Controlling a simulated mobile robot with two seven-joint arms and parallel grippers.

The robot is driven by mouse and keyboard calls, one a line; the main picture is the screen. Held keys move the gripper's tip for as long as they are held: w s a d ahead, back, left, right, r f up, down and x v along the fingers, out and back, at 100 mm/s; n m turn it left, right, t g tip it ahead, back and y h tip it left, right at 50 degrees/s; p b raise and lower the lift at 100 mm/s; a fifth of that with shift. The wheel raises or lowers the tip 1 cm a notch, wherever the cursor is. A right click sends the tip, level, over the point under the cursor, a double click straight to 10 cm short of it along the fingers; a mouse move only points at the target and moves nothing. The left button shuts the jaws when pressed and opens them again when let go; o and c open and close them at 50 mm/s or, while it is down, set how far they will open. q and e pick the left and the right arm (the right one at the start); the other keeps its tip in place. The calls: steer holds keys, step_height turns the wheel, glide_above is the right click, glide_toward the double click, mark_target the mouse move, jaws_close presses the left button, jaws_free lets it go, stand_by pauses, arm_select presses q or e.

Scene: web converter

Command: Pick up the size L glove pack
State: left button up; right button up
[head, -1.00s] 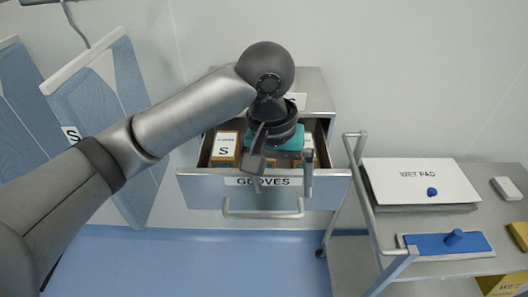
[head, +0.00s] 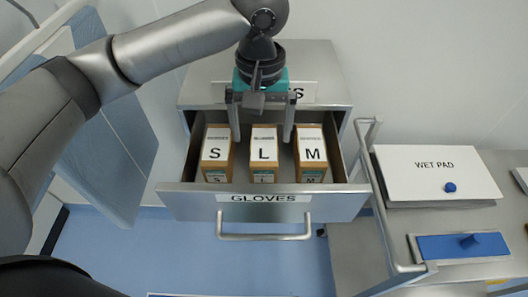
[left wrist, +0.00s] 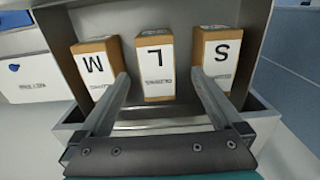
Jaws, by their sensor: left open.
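The size L glove pack (head: 264,153) is a brown box with a white label, standing in the middle of the open drawer between the S pack (head: 216,153) and the M pack (head: 311,153). In the left wrist view the L pack (left wrist: 155,65) shows upside down between the two fingers, with the M pack (left wrist: 96,66) on the left and the S pack (left wrist: 215,58) on the right. My left gripper (head: 262,138) is open and empty, above the back of the drawer, its fingers on either side of the L pack's column. My right gripper is not in view.
The open drawer (head: 264,197), labelled GLOVES, has a bar handle (head: 264,236) in front. To the right a trolley rail (head: 385,215) stands close to the drawer, with a wet pad box (head: 437,174) and a blue pad (head: 462,245) on the trolley.

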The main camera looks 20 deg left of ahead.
mark_target(262, 148)
arm_select(q)
step_height(262, 148, down, 3)
steer(key=shift+f, duration=0.95)
steer(key=f, duration=0.2)
steer(key=f+b, duration=0.1)
steer(key=f, duration=0.1)
steer(key=shift+w+d+f, duration=0.1)
steer(key=shift+d+f, duration=0.1)
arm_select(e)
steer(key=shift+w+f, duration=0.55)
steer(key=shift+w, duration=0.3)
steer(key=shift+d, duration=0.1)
arm_select(q)
steer(key=shift+r, duration=0.1)
steer(key=c, duration=1.4)
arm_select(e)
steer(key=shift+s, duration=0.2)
arm_select(q)
steer(key=shift+c, duration=0.2)
